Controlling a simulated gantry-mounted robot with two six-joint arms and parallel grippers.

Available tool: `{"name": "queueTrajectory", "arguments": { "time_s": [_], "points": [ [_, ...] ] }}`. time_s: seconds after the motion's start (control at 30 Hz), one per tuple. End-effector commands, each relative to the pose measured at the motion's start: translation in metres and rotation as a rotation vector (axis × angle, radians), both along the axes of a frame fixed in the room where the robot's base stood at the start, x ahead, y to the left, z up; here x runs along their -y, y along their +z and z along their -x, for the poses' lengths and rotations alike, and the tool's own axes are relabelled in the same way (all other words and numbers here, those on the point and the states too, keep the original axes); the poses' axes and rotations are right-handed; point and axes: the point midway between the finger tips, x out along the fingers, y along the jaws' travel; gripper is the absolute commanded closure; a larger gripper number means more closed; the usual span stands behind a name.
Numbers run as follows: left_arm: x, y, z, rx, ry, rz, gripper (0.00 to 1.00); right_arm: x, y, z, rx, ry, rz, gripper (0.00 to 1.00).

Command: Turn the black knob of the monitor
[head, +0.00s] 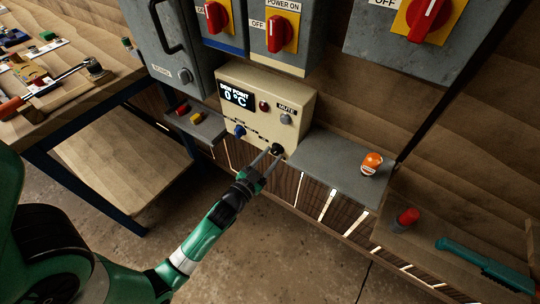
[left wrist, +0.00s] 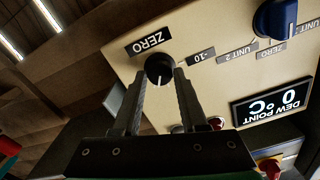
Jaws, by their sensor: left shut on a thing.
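The monitor (head: 262,91) is a cream box on the wall with a small screen reading "DEW POINT 0 °C". Its black knob (head: 277,148) is at the lower right of the front, and it also shows in the left wrist view (left wrist: 158,68). A blue knob (head: 239,131) is at the lower left of the same face. My left gripper (head: 270,156) reaches up from below with its fingers at the black knob. In the left wrist view the two fingers (left wrist: 161,82) lie on either side of the knob, shut on it. My right gripper is not in view.
Grey boxes with red switches (head: 281,33) hang above the monitor. Grey shelves (head: 335,168) flank it, one holding an orange-topped item (head: 371,162). A wooden workbench (head: 60,111) with tools stands at the left. The floor below is open.

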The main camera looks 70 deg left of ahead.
Motion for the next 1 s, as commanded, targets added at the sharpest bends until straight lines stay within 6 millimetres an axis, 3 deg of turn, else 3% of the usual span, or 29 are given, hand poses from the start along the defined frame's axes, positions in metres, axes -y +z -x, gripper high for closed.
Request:
{"name": "queueTrajectory", "arguments": {
  "time_s": [0.3, 0.83, 0.87, 1.0],
  "points": [
    [0.0, 0.0005, -0.0001, -0.077, 0.0, -0.118, 1.0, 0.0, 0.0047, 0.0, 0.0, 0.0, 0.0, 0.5],
    [0.0, 0.0002, -0.0001, -0.093, 0.0, -0.142, 1.0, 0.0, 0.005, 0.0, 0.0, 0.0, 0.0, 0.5],
    [0.0, 0.0002, -0.0001, -0.093, 0.0, -0.142, 0.54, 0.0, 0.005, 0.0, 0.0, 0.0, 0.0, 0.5],
    [0.0, 0.0002, -0.0001, -0.093, 0.0, -0.142, 0.29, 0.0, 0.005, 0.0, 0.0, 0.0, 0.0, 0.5]
  ]
}}
